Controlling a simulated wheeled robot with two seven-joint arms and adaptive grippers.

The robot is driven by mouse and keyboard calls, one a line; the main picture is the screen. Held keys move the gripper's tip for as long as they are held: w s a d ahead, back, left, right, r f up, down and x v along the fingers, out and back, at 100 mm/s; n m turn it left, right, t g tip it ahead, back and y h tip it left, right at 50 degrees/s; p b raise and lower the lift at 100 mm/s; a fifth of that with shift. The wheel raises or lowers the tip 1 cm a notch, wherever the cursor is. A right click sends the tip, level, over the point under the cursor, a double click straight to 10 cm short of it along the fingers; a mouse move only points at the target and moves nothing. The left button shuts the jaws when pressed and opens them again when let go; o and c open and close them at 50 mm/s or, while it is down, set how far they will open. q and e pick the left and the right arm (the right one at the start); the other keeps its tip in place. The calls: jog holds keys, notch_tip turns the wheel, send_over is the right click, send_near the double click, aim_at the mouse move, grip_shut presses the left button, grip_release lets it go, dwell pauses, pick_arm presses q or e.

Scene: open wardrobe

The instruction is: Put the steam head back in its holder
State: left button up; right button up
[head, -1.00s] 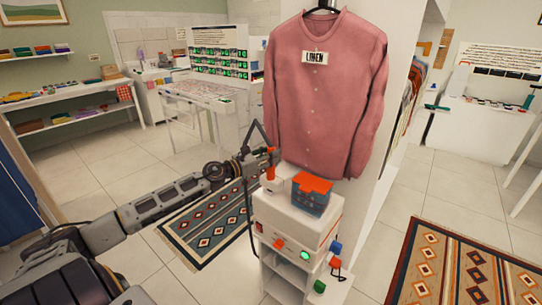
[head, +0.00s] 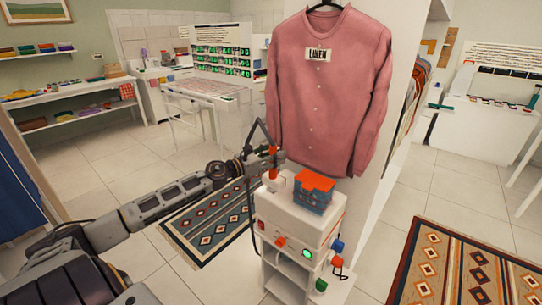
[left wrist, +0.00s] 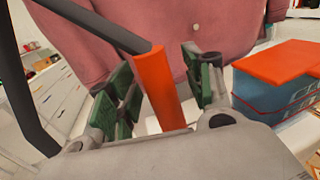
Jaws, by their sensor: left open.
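The steam head's orange-red handle (left wrist: 163,90) stands tilted between the green-padded fingers of my left gripper (left wrist: 160,95) in the left wrist view. The fingers are apart, with a gap on each side of the handle. In the head view my left gripper (head: 272,159) is at the left top of the white steamer unit (head: 298,220), with some orange of the handle showing above and below it. A dark bar (left wrist: 95,22) meets the handle's top. The handle's lower end is hidden by the gripper body, so I cannot tell how it sits in a holder. My right gripper is out of view.
A blue tank with an orange lid (head: 315,182) stands on the unit, close right of my gripper. A pink shirt (head: 330,90) labelled LINEN hangs just behind. Patterned rugs (head: 215,215) lie on the floor. Tables and shelves stand farther back.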

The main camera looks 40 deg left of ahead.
pick_arm(q)
jog(key=shift+s+a, duration=0.1)
jog(key=shift+s, duration=0.15)
jog(key=v, duration=1.1)
jog(key=shift+s+a, duration=0.15)
jog(key=shift+s, duration=0.05)
dwell(0.9)
jog(key=shift+r, duration=0.15)
dwell(0.8)
notch_tip(320, 180, up, 9)
jog(key=p, duration=0.9)
jog(key=shift+r+p, duration=0.45)
jog(key=shift+p, duration=0.15)
